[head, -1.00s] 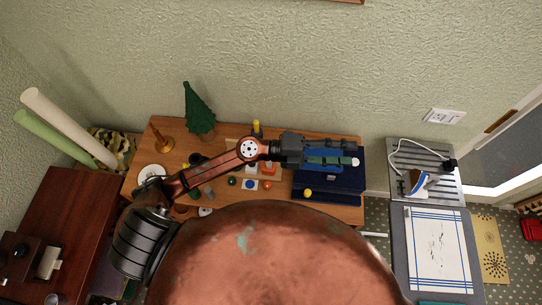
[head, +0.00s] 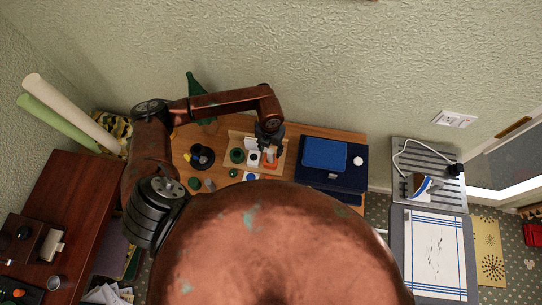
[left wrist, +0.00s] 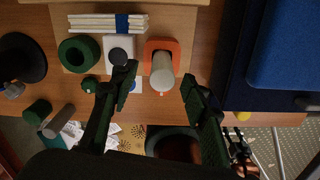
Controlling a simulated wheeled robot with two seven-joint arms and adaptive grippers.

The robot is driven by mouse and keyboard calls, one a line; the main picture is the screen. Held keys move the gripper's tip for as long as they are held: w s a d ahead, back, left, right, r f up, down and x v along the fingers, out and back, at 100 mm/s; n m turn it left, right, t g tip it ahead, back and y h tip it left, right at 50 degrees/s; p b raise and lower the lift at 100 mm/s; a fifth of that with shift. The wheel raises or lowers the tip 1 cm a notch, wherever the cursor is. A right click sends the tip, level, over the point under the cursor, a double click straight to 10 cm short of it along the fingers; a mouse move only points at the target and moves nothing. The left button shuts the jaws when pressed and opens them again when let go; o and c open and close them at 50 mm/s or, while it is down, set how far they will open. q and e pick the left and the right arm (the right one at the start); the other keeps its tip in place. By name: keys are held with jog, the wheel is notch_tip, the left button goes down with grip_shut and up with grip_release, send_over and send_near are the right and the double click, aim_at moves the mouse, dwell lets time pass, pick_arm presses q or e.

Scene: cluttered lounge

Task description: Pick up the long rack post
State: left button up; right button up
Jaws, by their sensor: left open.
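A pale grey cylinder (left wrist: 162,72), which may be the long rack post, stands on end at an orange square piece (left wrist: 151,47) on a tan board. Seen almost end-on, its length is hard to judge. My left gripper (left wrist: 157,82) is open, with a finger to each side of the cylinder in the left wrist view; no contact shows. In the head view, the left gripper (head: 268,140) points down over the board, beside the orange piece (head: 270,158).
A white piece with a black knob (left wrist: 118,52), a green ring (left wrist: 80,53) and banded white sticks (left wrist: 95,22) lie close by. A blue case (head: 325,154) is to the right. A green tree (head: 196,85) stands behind my left arm.

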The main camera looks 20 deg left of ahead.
aim_at(271, 157)
pick_arm(q)
jog(key=shift+d+f+p, duration=0.1)
jog(key=shift+f+p, duration=0.35)
jog(key=shift+f, duration=1.55)
jog(key=shift+c, duration=0.4)
grip_shut()
